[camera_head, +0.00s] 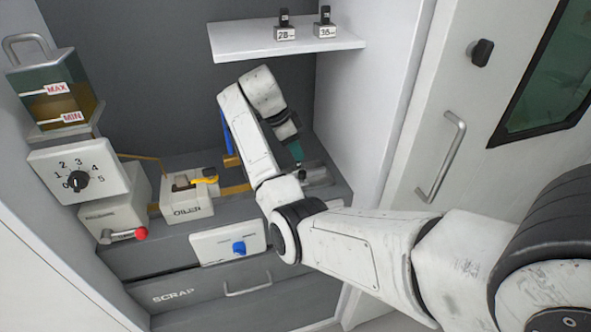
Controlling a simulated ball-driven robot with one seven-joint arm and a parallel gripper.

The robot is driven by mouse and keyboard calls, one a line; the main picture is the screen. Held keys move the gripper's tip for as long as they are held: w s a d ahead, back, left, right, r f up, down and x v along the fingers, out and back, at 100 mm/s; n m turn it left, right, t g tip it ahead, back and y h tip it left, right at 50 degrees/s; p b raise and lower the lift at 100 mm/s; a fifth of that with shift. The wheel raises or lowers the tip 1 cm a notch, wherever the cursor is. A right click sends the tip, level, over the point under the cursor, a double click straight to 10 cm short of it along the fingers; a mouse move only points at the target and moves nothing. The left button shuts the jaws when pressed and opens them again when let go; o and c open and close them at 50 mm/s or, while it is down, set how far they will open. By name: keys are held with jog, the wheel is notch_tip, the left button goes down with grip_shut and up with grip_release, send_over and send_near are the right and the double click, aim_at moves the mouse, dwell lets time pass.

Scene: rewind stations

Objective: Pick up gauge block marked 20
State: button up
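Two small blocks with black knobs on top stand upright on the white shelf (240,50) at the top. The left block (286,33) has a label that starts with 2; its second character is too small to read surely. The right block (325,31) has a label that starts with 3. My gripper (297,153) is below the shelf, over the grey bench, well apart from both blocks.
A white box marked OILER (187,208) sits on the grey bench (130,262). A dial box (78,171) and an oil tank (55,92) stand at left. A blue-knob panel (228,243) is in front, above the SCRAP drawer (205,297). A white door (455,110) is at right.

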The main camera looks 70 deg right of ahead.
aim_at(298, 167)
jog(key=x, duration=0.2)
jog(key=p+x, duration=0.1)
jog(key=x, duration=0.2)
jog(key=shift+w+a+f, duration=0.15)
jog(key=shift+w+a, duration=0.05)
jog(key=shift+a, duration=0.05)
grip_shut()
